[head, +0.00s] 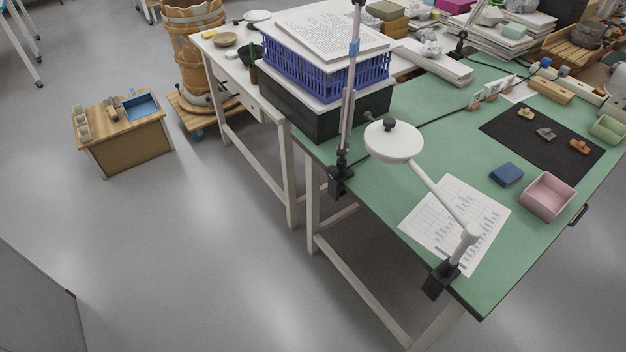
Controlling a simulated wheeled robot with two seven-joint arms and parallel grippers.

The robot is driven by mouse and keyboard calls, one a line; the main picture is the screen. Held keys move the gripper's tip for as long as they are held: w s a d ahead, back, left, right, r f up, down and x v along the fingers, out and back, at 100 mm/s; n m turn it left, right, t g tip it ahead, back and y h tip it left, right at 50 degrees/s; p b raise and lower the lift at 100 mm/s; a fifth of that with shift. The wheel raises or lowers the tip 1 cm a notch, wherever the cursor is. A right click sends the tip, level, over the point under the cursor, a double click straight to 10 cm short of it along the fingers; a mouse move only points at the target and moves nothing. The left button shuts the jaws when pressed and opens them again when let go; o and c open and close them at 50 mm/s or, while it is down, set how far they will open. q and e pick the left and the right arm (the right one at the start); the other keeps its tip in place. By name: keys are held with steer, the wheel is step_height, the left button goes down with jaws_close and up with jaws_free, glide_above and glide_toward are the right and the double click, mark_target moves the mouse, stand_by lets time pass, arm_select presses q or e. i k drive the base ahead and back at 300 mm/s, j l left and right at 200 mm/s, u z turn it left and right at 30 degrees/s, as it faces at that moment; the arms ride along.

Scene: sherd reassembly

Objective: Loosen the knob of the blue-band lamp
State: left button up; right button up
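The blue-band lamp (349,95) is clamped at the left edge of the green table. Its thin grey arm rises almost upright and leaves the top of the picture, so its head is out of view. A blue band (354,47) wraps the upper arm. A black clamp (340,181) holds its foot at the table edge. I cannot make out its knob clearly among the dark parts near the clamp. A second, white lamp (394,143) with a round head and a dark knob on top is clamped at the near corner. Neither gripper is in view.
A black box with a blue basket (325,72) and papers stands close behind the blue-band lamp. The green table (400,190) holds a printed sheet (455,222), a pink box (547,197), a blue block (506,174) and a black mat (545,150) with sherds. Floor left of it is free.

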mark_target(331, 171)
steer(key=z, duration=0.5)
steer(key=i+j+z, duration=0.1)
steer(key=z, duration=0.35)
steer(key=j+z, duration=0.1)
steer(key=z, duration=0.4)
steer(key=j+z, duration=0.1)
steer(key=z, duration=0.4)
steer(key=j+z, duration=0.35)
steer(key=k+j+z, duration=0.15)
steer(key=j+z, duration=0.2)
steer(key=j, duration=0.2)
steer(key=k+j+z, duration=0.15)
steer(key=j+z, duration=0.2)
steer(key=k+j+z, duration=0.2)
steer(key=j+z, duration=0.15)
steer(key=k+j+z, duration=0.1)
steer(key=k+j, duration=0.4)
steer(key=j, duration=0.25)
steer(key=k+j+z, duration=0.1)
steer(key=k+j, duration=0.45)
steer(key=j, duration=0.2)
steer(key=k+j+z, duration=0.1)
steer(key=k+j, duration=0.45)
steer(key=j, duration=0.15)
